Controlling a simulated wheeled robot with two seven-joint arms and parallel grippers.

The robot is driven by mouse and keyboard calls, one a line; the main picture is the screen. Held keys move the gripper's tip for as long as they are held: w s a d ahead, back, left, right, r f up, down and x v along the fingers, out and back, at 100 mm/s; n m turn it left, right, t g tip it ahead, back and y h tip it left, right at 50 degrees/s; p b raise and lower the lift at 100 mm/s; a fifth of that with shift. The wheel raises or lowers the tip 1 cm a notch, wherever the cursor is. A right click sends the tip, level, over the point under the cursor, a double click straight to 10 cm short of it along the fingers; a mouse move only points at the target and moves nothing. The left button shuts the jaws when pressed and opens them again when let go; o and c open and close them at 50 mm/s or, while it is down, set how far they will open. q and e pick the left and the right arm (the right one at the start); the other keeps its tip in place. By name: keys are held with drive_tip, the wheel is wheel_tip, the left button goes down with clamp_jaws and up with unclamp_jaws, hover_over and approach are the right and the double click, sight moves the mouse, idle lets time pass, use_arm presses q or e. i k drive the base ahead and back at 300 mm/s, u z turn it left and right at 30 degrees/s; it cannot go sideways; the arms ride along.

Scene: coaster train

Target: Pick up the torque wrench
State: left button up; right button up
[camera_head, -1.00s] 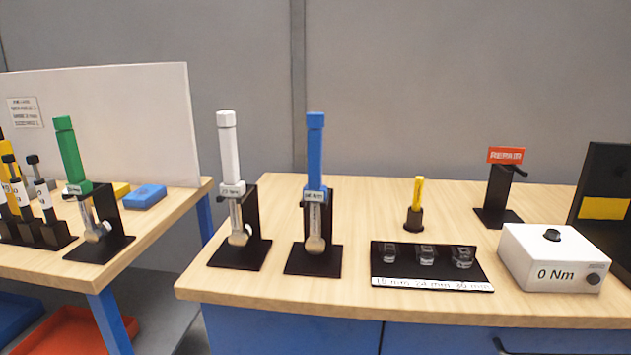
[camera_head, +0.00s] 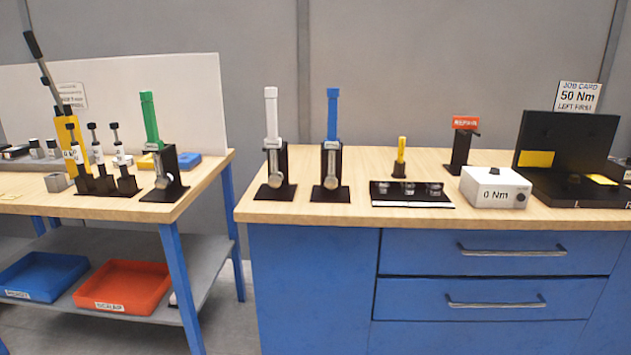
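Three torque wrenches stand upright in black holders. The white-handled torque wrench (camera_head: 271,118) and the blue-handled torque wrench (camera_head: 332,115) stand side by side at the left end of the right workbench. The green-handled torque wrench (camera_head: 150,120) stands at the right end of the left table. Each has a silver lower shaft and a round head near its base plate. Neither of my grippers shows in the head view.
The right workbench (camera_head: 290,212) also bears a socket tray (camera_head: 411,203), a yellow tool (camera_head: 401,150), a red-signed stand (camera_head: 461,150), a white "0 Nm" box (camera_head: 494,187) and a black fixture (camera_head: 560,140). A gap separates it from the left table (camera_head: 200,185). Blue and red bins sit below.

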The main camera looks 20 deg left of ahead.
sight(331, 143)
drive_tip(key=z, duration=0.6)
drive_tip(key=i, duration=1.15)
drive_tip(key=u, duration=0.75)
